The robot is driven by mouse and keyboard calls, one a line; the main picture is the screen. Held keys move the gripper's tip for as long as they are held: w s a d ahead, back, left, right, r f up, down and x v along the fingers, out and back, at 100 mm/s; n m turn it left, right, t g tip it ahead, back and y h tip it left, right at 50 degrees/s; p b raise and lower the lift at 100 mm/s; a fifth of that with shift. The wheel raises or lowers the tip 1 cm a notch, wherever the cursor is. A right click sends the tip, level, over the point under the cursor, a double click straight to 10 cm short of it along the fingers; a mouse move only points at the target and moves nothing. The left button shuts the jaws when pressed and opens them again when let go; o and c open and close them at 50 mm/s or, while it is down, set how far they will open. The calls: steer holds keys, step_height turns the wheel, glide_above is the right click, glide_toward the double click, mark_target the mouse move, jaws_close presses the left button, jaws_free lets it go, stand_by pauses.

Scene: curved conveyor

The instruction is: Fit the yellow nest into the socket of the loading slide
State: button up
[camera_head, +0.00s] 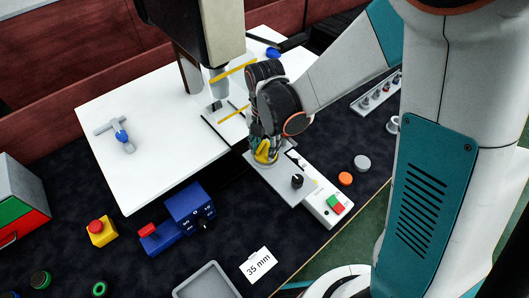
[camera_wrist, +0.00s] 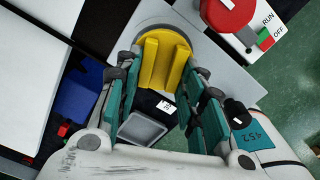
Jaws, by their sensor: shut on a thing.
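The yellow nest (camera_head: 265,152) is a grooved round piece between my fingertips; in the wrist view (camera_wrist: 152,62) both teal fingers flank it. My gripper (camera_head: 262,144) points down over the grey plate of the loading slide (camera_head: 285,186) and is shut on the nest. In the wrist view a round grey rim (camera_wrist: 141,38) shows around the far side of the nest, on the slide plate (camera_wrist: 207,62). The nest looks over or at this round socket. The fingers and nest hide the socket's inside, so I cannot tell whether it is seated.
A white control box (camera_head: 328,205) with red and green buttons and a black knob (camera_head: 297,181) adjoin the slide. A press column stands behind my gripper over the white table (camera_head: 125,180). A blue box (camera_head: 190,208), grey tray (camera_head: 208,278) and 35 mm card (camera_head: 258,263) lie in front.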

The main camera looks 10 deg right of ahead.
mark_target(265, 153)
steer(key=shift+f, duration=0.75)
steer(key=shift+f+b, duration=0.2)
steer(key=shift+b, duration=0.15)
steer(key=o, duration=1.1)
steer(key=shift+r, duration=0.1)
steer(key=shift+c, duration=0.2)
steer(key=shift+r, duration=0.15)
step_height(265, 153, up, 12)
steer(key=p, duration=0.8)
steer(key=shift+d, duration=0.1)
